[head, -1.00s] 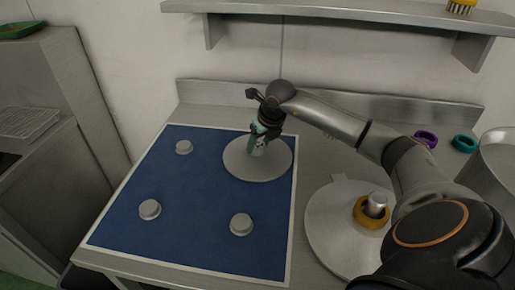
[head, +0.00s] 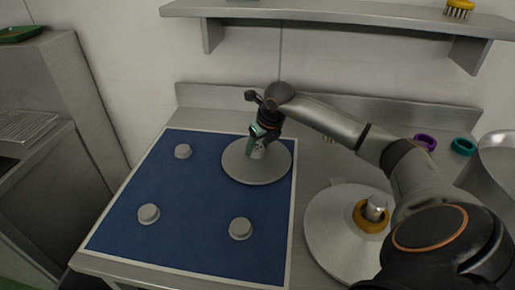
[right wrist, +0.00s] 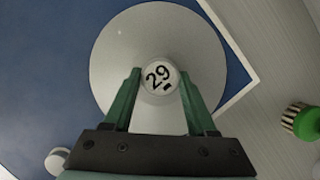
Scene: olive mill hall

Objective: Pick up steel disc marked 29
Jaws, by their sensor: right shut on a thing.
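The steel disc marked 29 (head: 240,168) is a round grey plate with a raised knob at its middle. It is at the back right of the blue mat (head: 190,235) in the head view. In the right wrist view the disc (right wrist: 120,60) fills the middle, and its knob (right wrist: 158,77) shows a black "29". My right gripper (head: 257,152) comes down over the disc, and its green fingers (right wrist: 158,90) are shut on the knob. Whether the disc touches the mat is hard to tell. My left gripper is not in view.
Several small grey knobs (head: 148,214) stand on the mat. Right of the mat, another steel disc (head: 330,235) has an orange ring (head: 368,217) around its knob. Purple (head: 426,142) and teal (head: 463,147) rings lie behind my arm. A shelf (head: 330,12) hangs above the bench. A green-handled brush (right wrist: 305,122) lies right.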

